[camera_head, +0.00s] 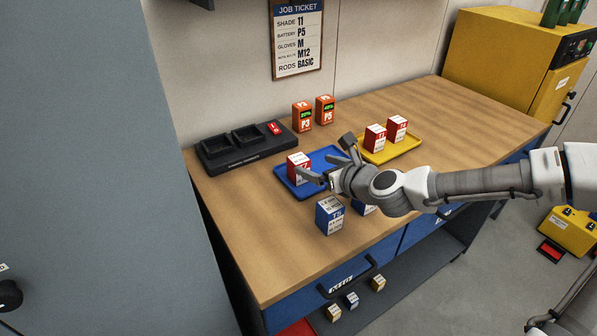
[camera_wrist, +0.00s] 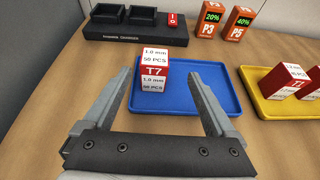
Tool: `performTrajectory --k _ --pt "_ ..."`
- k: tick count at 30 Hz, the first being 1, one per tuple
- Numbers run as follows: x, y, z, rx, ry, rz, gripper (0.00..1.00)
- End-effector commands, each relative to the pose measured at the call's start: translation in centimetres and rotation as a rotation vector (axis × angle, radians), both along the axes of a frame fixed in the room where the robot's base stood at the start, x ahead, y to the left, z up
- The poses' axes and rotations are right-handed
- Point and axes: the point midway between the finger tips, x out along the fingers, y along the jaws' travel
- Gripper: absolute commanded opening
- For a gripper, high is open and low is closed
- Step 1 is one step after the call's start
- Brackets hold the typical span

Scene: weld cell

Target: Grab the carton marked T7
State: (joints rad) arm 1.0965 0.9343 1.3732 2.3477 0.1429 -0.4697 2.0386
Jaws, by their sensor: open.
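The carton marked T7 (camera_wrist: 154,76) is red and white and stands upright on the left part of a blue tray (camera_wrist: 196,103). In the head view the T7 carton (camera_head: 297,167) sits on the same tray (camera_head: 290,188), partly behind my gripper (camera_head: 333,162). My gripper also shows in the wrist view (camera_wrist: 160,95). It is open, with one finger on each side of the carton's line and the carton nearer the left finger. I see no contact, and nothing is held.
A yellow tray (camera_head: 410,148) with two red-and-white cartons lies right of the blue tray. Two orange batteries (camera_head: 302,117) and a dark charger (camera_head: 245,150) stand behind. A blue-and-white carton (camera_head: 330,215) stands in front, another partly hidden by my arm. The bench's left front is clear.

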Motion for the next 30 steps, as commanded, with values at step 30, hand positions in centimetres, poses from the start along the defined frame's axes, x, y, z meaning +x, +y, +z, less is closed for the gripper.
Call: performTrajectory --k 30 --pt "7.5 6.0 -4.9 -0.001 -0.001 0.003 0.91"
